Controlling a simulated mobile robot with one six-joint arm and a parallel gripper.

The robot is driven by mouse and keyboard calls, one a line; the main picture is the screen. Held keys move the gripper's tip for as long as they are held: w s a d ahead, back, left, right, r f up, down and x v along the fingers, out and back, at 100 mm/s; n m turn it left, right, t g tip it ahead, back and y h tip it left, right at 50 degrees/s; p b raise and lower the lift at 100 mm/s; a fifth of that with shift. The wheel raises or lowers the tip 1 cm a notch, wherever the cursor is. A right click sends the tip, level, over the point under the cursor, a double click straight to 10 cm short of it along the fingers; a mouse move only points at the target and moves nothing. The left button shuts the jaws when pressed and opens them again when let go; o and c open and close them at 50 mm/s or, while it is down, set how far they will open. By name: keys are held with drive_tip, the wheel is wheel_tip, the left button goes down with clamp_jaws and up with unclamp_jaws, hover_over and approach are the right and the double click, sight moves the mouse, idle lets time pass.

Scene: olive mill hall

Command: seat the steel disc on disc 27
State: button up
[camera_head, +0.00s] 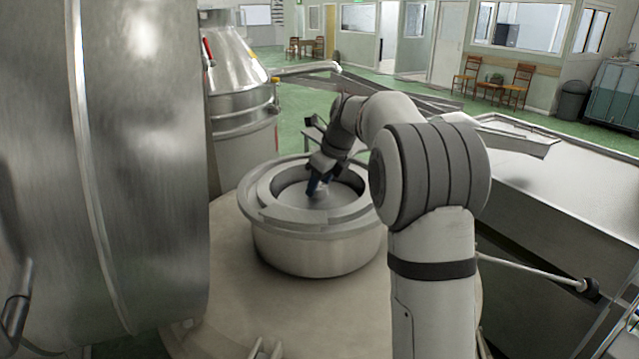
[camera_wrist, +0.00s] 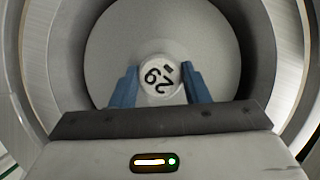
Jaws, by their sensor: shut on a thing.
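My gripper (camera_wrist: 160,88) points down with its two blue fingers on either side of a small pale round knob (camera_wrist: 158,76), shut on it. The knob carries dark digits, turned in the view, that read like 29 or 62 with a short bar beside them. Around the knob lies a plain grey round steel disc (camera_wrist: 110,50), its near part hidden by my gripper. In the head view my gripper (camera_head: 318,188) reaches into a round metal basin (camera_head: 300,245), over the disc (camera_head: 345,198). I cannot tell whether the disc touches what is beneath. No number 27 is readable.
The basin stands on a broad beige round top (camera_head: 240,310). A large steel drum (camera_head: 140,170) rises close at the left, with a steel vessel (camera_head: 235,80) behind. A long steel trough (camera_head: 560,200) lies at the right.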

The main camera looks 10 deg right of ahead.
sight(329, 199)
drive_tip(key=shift+f, duration=0.45)
drive_tip(key=o, duration=1.3)
drive_tip(key=shift+o, duration=0.2)
drive_tip(key=b+v, duration=0.1)
drive_tip(key=v, duration=0.6)
drive_tip(key=shift+s+r+b, duration=0.15)
drive_tip(key=shift+r+b, duration=0.15)
drive_tip(key=shift+r, duration=0.05)
